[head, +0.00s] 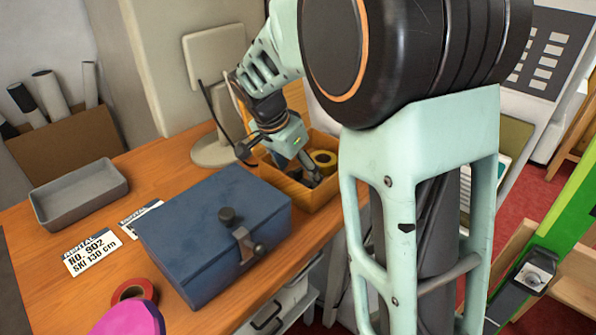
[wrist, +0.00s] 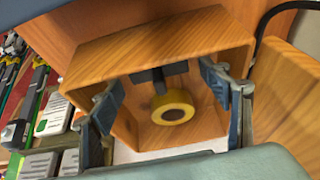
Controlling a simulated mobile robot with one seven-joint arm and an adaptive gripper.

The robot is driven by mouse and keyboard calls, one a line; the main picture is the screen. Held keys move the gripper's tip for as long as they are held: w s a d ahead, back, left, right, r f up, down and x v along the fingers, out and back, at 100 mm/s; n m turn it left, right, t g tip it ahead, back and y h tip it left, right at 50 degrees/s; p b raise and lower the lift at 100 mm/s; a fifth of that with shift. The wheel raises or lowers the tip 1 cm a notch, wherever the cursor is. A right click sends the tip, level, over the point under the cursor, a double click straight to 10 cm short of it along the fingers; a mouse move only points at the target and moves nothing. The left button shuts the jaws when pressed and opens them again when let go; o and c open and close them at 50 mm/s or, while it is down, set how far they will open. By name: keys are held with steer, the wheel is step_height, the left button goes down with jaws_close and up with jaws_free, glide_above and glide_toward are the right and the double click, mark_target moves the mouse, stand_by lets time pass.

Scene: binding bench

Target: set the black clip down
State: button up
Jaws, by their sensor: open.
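My gripper (wrist: 161,82) is open, its two fingers apart inside the mouth of a wooden box (wrist: 95,58). In the wrist view a dark T-shaped piece, which looks like the black clip (wrist: 158,74), lies in the box between the fingers and apart from both. A yellow tape roll (wrist: 172,107) lies beside it in the box. In the head view my gripper (head: 310,178) reaches down into the wooden box (head: 318,199). The tape roll (head: 323,159) shows behind the fingers. I cannot make out the clip clearly there.
A blue metal box (head: 205,225) with a knob and latch stands close in front of the wooden box. A grey tray (head: 80,194), printed cards (head: 92,251), a red tape roll (head: 133,291) and a pink object (head: 128,317) lie left. A lamp base (head: 215,149) stands behind.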

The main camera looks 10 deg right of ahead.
steer(key=shift+r, duration=0.15)
steer(key=shift+a+r, duration=0.1)
steer(key=shift+r, duration=0.2)
steer(key=p+v, duration=0.1)
steer(key=v, duration=1)
steer(key=shift+s+r, duration=0.1)
steer(key=shift+r, duration=0.15)
steer(key=shift+f, duration=0.1)
